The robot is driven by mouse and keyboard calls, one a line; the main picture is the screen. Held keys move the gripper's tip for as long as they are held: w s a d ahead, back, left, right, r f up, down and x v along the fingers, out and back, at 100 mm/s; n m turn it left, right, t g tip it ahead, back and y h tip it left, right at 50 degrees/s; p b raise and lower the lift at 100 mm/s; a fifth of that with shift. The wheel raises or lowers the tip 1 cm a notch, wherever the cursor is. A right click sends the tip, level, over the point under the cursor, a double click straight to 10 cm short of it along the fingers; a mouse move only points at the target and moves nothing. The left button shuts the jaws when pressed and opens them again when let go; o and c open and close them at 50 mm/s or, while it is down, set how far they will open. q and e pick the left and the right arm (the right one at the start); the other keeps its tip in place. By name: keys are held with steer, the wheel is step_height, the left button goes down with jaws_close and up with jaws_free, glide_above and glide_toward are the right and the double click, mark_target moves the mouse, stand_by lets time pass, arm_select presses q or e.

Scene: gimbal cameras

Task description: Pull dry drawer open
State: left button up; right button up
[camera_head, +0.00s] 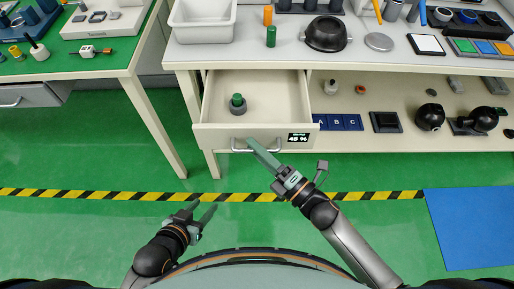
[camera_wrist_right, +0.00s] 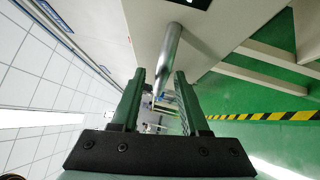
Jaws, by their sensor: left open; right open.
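The dry drawer (camera_head: 222,137) is pulled out from under the table, and its inside shows. Its front carries a small black display reading 45 %. A green and dark grey object (camera_head: 237,103) stands inside it. My right gripper (camera_head: 254,145) is at the drawer's front by its metal handle. In the right wrist view the handle (camera_wrist_right: 171,45) lies ahead between the open green fingers (camera_wrist_right: 158,85); I cannot tell whether they touch it. My left gripper (camera_head: 204,213) is open and empty, low over the floor, away from the drawer.
Another table stands at left. The green floor in front is clear.

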steer(key=v, duration=1.2)
steer(key=shift+d, duration=0.2)
steer(key=shift+s, duration=0.15)
